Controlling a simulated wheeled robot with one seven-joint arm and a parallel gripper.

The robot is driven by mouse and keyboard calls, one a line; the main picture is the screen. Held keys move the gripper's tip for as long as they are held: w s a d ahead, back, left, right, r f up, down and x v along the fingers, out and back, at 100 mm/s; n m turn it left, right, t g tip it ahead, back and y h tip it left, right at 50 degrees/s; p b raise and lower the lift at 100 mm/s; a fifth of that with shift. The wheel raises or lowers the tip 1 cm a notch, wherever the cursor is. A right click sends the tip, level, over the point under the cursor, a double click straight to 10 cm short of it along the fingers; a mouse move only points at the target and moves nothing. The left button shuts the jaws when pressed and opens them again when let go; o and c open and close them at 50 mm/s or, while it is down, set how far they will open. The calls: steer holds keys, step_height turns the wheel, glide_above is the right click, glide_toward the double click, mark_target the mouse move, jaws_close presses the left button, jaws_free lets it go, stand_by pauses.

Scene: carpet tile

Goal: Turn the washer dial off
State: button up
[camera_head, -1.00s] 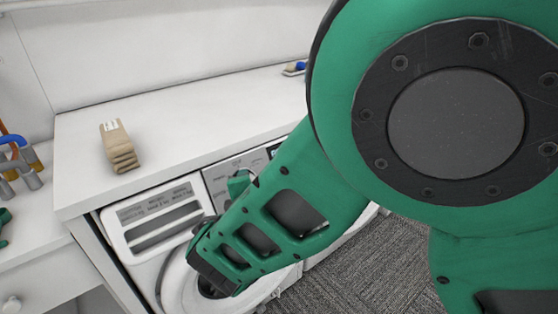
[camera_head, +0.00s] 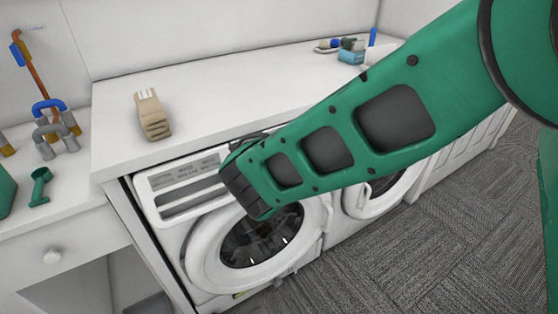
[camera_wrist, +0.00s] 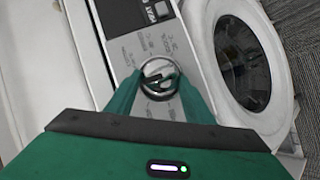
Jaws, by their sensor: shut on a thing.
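The round silver dial (camera_wrist: 158,72) is on the washer's control panel (camera_wrist: 170,35) in the wrist view, beside a dark display. My gripper (camera_wrist: 160,88) has its two green fingers on either side of the dial and is shut on it. The dial has a dark mark across its face, but I cannot tell which setting it points to. In the head view my green arm hides the dial and gripper. A washing machine (camera_head: 205,250) with a round glass door stands under the counter there.
A second front-loading machine (camera_head: 372,200) stands to the right. The white counter (camera_head: 220,90) above carries a beige brush-like object (camera_head: 152,115) and small items at the back right. A side desk with tools is at left. Grey carpet (camera_head: 440,250) is clear in front.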

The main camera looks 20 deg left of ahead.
steer(key=shift+f, duration=0.1)
steer(key=o, duration=1)
steer(key=shift+o, duration=0.2)
steer(key=v, duration=1)
steer(key=shift+s+r, duration=0.2)
steer(key=shift+r, duration=0.1)
steer(key=shift+d, duration=0.15)
